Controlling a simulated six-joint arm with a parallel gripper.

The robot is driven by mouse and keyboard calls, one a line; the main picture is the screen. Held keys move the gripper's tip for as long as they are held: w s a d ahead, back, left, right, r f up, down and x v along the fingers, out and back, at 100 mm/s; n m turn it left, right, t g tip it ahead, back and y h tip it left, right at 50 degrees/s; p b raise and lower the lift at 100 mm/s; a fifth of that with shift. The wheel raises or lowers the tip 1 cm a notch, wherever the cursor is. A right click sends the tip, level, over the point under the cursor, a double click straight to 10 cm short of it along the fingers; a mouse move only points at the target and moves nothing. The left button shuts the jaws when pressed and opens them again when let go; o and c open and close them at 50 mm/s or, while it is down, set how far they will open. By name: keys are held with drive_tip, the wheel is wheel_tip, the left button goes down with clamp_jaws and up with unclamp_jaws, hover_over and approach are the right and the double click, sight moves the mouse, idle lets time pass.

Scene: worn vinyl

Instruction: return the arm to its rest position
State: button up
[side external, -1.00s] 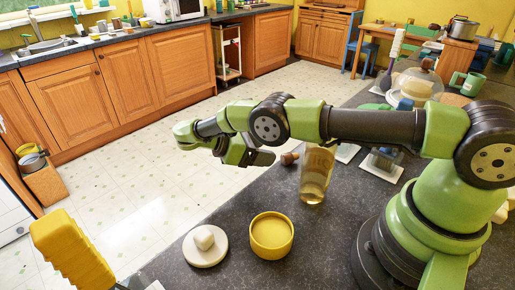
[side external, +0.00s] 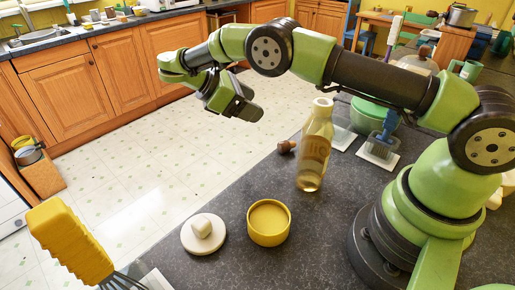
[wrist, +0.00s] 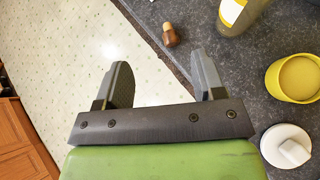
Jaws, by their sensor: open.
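My green arm reaches left across the side view, and my gripper (side external: 238,108) hangs in the air beyond the counter edge, above the tiled floor. In the wrist view my gripper (wrist: 160,80) shows two dark fingers spread apart with nothing between them. The gripper is open and touches nothing.
On the dark counter (side external: 225,255) stand a bottle (side external: 314,150), a yellow pot (side external: 268,224) and a white lid with a knob (side external: 203,233). A cork stopper (side external: 286,147) lies near the edge. A yellow-handled whisk (side external: 70,240) is front left.

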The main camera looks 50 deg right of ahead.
drive_tip(key=s+r+m+t+y, duration=0.2)
drive_tip(key=s+r+m+y, duration=0.15)
drive_tip(key=r, duration=0.45)
drive_tip(key=s+r+m+t+y, duration=0.2)
drive_tip(key=s+r, duration=0.2)
drive_tip(key=r, duration=0.4)
drive_tip(key=s+a+r+m+t+y, duration=0.1)
drive_tip(key=s+a+m+t+y, duration=0.1)
drive_tip(key=s, duration=0.5)
drive_tip(key=s+a+m+t+y, duration=0.2)
drive_tip(key=s+m+t+y, duration=0.2)
drive_tip(key=s+m+t, duration=0.2)
drive_tip(key=shift+s+r+m, duration=0.4)
drive_tip(key=shift+s+m, duration=0.35)
drive_tip(key=shift+s, duration=0.45)
